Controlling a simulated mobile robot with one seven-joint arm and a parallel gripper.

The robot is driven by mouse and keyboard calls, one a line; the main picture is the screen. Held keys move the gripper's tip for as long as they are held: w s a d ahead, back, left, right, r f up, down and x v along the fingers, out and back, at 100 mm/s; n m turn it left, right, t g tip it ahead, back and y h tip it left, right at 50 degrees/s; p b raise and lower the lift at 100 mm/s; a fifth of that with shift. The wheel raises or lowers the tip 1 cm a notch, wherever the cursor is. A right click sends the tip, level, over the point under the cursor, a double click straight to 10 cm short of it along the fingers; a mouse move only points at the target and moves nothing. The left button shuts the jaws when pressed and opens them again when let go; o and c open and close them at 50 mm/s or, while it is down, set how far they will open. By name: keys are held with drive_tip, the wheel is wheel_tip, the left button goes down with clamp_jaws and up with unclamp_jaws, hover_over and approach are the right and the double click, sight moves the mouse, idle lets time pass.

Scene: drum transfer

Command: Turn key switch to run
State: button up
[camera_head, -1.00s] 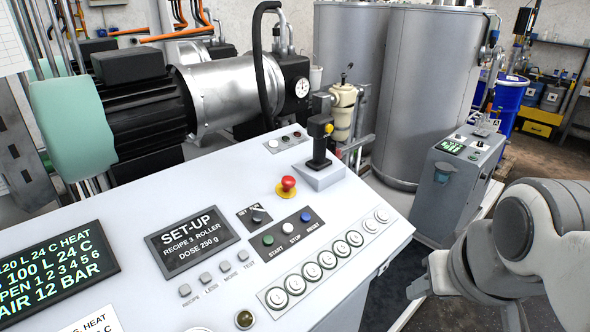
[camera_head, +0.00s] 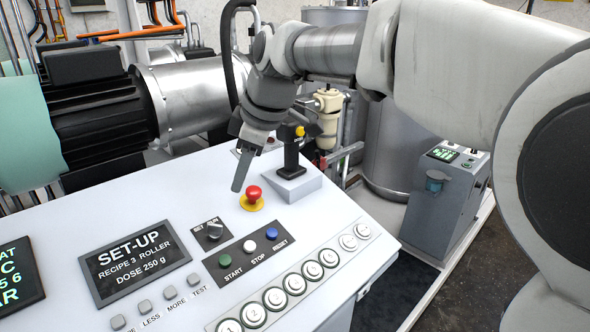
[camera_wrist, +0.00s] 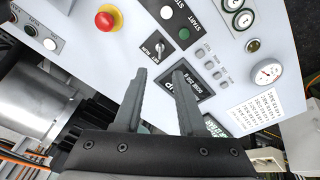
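The key switch (camera_head: 214,231) is a small grey knob on a dark plate, on the sloping white control panel (camera_head: 160,212). It sits between the SET-UP display (camera_head: 136,262) and the red emergency button (camera_head: 253,194). It also shows in the wrist view (camera_wrist: 158,47), ahead of my fingers. My gripper (camera_head: 240,170) hangs above the panel's far part, by the red button, apart from the key switch. In the wrist view my gripper (camera_wrist: 162,82) has two dark fingers spread with an empty gap between them. The display still reads SET-UP.
A joystick (camera_head: 291,160) with a yellow button stands beside my gripper. START (camera_head: 225,261), STOP (camera_head: 249,246) and RESET (camera_head: 271,234) buttons lie close to the key switch. A row of round numbered buttons (camera_head: 294,284) runs along the right edge. A motor (camera_head: 100,105) is behind the panel.

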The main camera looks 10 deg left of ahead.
drive_tip(key=a, duration=0.2)
approach(215, 225)
drive_tip(key=shift+n, duration=0.4)
drive_tip(key=x, duration=1)
drive_tip(key=shift+w+f, duration=0.1)
clamp_jaws()
